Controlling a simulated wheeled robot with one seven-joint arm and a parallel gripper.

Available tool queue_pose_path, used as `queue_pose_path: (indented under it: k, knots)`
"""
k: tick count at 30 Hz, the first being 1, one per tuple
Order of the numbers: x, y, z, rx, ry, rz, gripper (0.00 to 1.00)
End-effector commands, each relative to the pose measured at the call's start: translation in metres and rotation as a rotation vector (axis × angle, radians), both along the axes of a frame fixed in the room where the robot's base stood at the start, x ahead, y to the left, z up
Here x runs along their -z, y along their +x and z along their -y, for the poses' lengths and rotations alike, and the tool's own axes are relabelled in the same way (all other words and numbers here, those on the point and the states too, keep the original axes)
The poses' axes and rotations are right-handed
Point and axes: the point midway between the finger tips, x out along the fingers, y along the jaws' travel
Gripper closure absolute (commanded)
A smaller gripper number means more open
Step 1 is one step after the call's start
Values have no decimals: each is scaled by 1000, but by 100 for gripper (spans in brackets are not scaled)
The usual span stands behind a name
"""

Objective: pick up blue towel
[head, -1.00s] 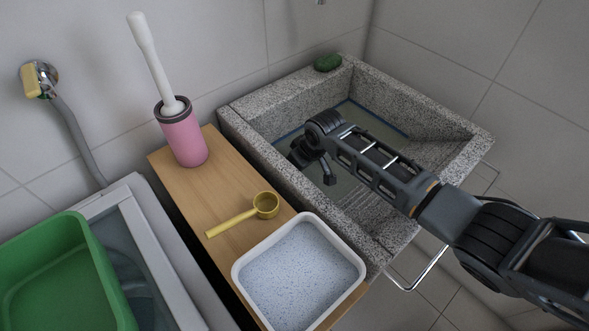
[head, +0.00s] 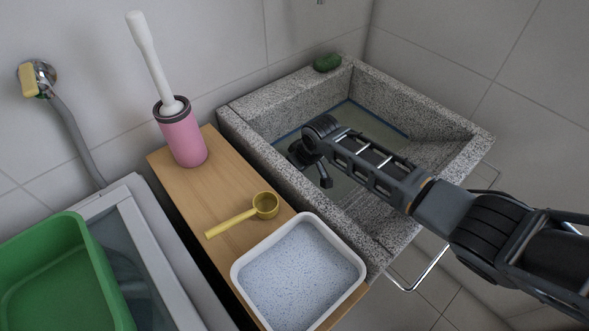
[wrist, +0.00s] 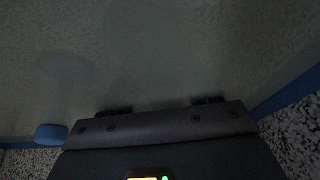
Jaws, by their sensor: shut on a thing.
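A flat grey-green sheet with blue edges (head: 359,121) covers the floor of the stone sink; it seems to be the blue towel, though I cannot be sure. In the wrist view the sheet (wrist: 165,50) fills most of the picture, with a blue edge on the right. My gripper (head: 324,178) is down inside the sink, over the sheet. In the wrist view it (wrist: 160,104) shows at the bottom, shut on what appears to be the towel. The grip itself is dark and largely hidden.
The speckled stone sink (head: 232,128) has high walls around my gripper. A green sponge (head: 327,62) lies on its back rim. At left, a wooden board (head: 222,180) holds a pink brush holder (head: 183,138), a yellow scoop (head: 264,205) and a white powder tub (head: 300,275).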

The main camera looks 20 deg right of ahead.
Motion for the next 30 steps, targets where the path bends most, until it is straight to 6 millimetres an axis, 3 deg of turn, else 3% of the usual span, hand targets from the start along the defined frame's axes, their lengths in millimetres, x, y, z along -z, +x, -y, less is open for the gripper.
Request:
queue_pose_path:
  k: [3, 14, 22, 30]
  knots:
    - [0, 0, 0, 0, 0, 0, 70]
    - [-7, 0, 0, 0, 1, 2, 70]
    - [-43, 1, -1, 0, 2, 3, 70]
    - [-75, -37, 44, 6, 6, 3, 70]
